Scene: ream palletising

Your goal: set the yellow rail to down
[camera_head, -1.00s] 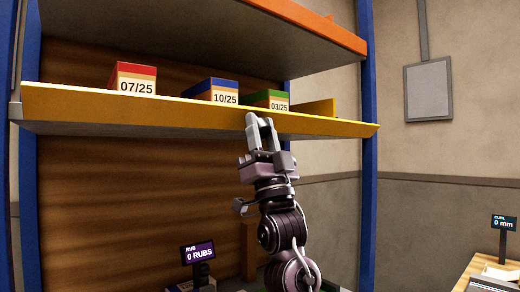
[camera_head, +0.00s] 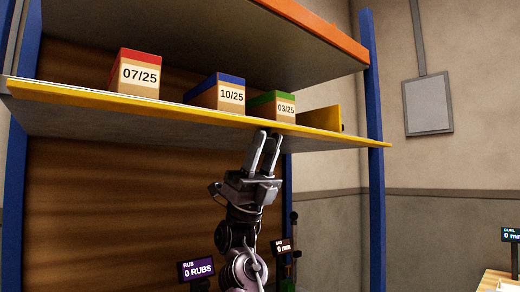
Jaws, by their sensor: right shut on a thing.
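The yellow rail (camera_head: 200,113) runs along the front edge of the shelf and shows as a narrow band, sloping down to the right in the picture. The fronts of the boxes behind it show above the rail. My right gripper (camera_head: 269,135) comes up from below, its fingertips at the rail below the green-topped box. It is shut on the rail; the tips partly cover the place of contact. My left gripper is not in view.
On the shelf stand a red-topped box (camera_head: 139,75) marked 07/25, a blue-topped box (camera_head: 230,95) marked 10/25 and a green-topped box (camera_head: 285,108) marked 03/25. An orange-edged shelf (camera_head: 312,30) hangs above. Blue posts (camera_head: 371,100) flank the rack.

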